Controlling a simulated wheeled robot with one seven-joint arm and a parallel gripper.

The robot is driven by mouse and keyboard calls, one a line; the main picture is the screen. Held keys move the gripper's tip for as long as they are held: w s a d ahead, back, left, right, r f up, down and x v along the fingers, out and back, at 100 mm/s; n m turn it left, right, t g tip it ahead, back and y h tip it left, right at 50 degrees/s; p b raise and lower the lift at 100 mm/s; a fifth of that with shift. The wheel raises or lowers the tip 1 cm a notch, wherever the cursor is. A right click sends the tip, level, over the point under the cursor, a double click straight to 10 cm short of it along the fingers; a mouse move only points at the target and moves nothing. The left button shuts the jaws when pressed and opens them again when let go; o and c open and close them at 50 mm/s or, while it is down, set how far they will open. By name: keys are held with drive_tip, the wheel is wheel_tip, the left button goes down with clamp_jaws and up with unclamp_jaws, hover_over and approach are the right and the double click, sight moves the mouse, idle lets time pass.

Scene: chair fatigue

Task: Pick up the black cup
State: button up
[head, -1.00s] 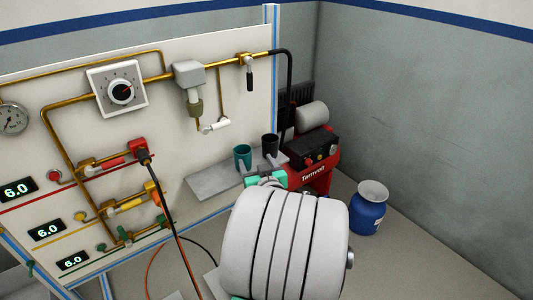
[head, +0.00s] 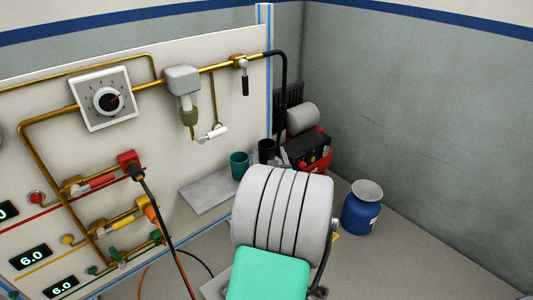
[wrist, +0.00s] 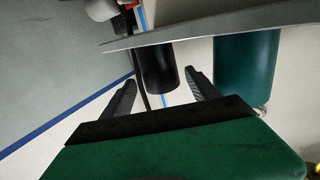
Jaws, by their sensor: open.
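The black cup (head: 266,150) stands at the right end of a grey shelf (head: 205,195), close to the teal cup (head: 239,166). In the wrist view, which looks upside down, the black cup (wrist: 158,68) lies ahead of the fingertips and in line with the gap between them. My gripper (wrist: 160,95) is open and empty, with one dark finger on each side of that gap. The teal cup (wrist: 247,72) is right of the right finger in that view. In the head view my pale arm hides most of my gripper.
A red compressor (head: 314,153) stands just behind and right of the black cup. A blue container (head: 364,208) stands on the floor to the right. The panel (head: 150,110) with brass pipes and valves rises behind the shelf. A black cable (head: 165,225) hangs in front of it.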

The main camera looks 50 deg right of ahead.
sight(268, 153)
drive_tip(key=x, duration=0.4)
drive_tip(key=shift+f+p, duration=0.1)
drive_tip(key=shift+p, duration=0.25)
drive_tip(key=shift+c, duration=0.4)
drive_tip(key=c, duration=1.2)
